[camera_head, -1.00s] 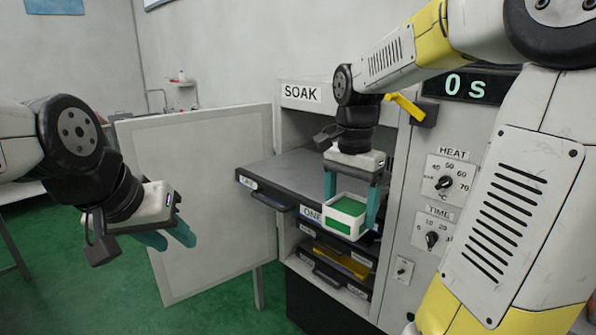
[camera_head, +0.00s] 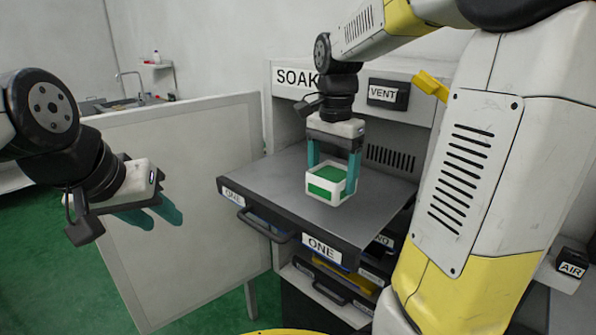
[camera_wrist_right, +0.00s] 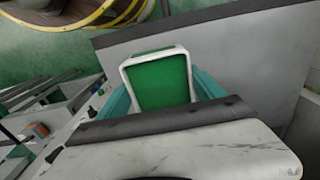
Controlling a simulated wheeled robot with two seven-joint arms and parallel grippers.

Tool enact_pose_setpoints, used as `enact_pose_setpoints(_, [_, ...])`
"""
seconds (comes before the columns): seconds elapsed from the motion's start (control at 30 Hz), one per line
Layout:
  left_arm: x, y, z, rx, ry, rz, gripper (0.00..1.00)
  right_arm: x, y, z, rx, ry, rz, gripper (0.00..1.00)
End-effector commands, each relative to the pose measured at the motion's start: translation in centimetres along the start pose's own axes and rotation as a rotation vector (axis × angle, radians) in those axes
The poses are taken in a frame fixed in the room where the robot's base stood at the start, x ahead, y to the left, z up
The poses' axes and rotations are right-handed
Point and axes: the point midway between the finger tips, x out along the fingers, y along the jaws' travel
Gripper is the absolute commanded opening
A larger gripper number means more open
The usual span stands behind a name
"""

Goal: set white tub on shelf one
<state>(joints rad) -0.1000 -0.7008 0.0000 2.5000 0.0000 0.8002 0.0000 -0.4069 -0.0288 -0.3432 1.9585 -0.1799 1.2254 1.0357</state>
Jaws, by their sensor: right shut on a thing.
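The white tub (camera_head: 331,183) has a white rim and green inside and on its front panel. My right gripper (camera_head: 333,168) is shut on it, one teal finger on each side. It holds the tub upright over the grey top of shelf one (camera_head: 265,190), which sticks out from the cabinet and bears ONE labels. I cannot tell whether the tub's base touches the shelf. The right wrist view shows the tub (camera_wrist_right: 160,82) between the fingers. My left gripper (camera_head: 150,214) is open and empty at the left, away from the shelf.
A pale panel (camera_head: 190,180) stands left of the shelf. The SOAK cabinet (camera_head: 296,78) has a VENT control (camera_head: 387,94) behind the shelf. Lower drawers (camera_head: 335,285) lie under shelf one. The shelf top around the tub looks bare.

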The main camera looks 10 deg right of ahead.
Motion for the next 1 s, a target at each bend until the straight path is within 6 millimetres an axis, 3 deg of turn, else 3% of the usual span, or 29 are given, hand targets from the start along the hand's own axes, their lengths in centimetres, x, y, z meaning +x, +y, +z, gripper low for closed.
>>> enact_pose_setpoints(0.2, [0.0, 0.0, 0.0, 0.000, -0.001, 0.000, 0.36, 0.7, -5.3, -3.1, 0.000, 0.002, 0.003, 0.30])
enact_pose_setpoints(0.43, [0.0, 0.0, 0.0, 0.000, -0.001, 0.000, 0.36, 1.1, -9.4, -5.5, -0.001, 0.001, 0.002, 0.30])
enact_pose_setpoints(0.7, [0.0, 0.0, 0.0, 0.000, -0.001, 0.000, 0.36, 1.3, -11.2, -6.5, -0.001, 0.000, 0.001, 0.30])
enact_pose_setpoints(0.9, [0.0, 0.0, 0.0, 0.000, -0.001, 0.000, 0.36, 4.3, -11.0, -6.3, -0.002, -0.002, 0.002, 0.30])
enact_pose_setpoints(1.0, [0.0, 0.0, 0.0, 0.000, -0.001, 0.000, 0.36, 4.8, -11.0, -6.3, -0.002, 0.000, 0.000, 0.30])
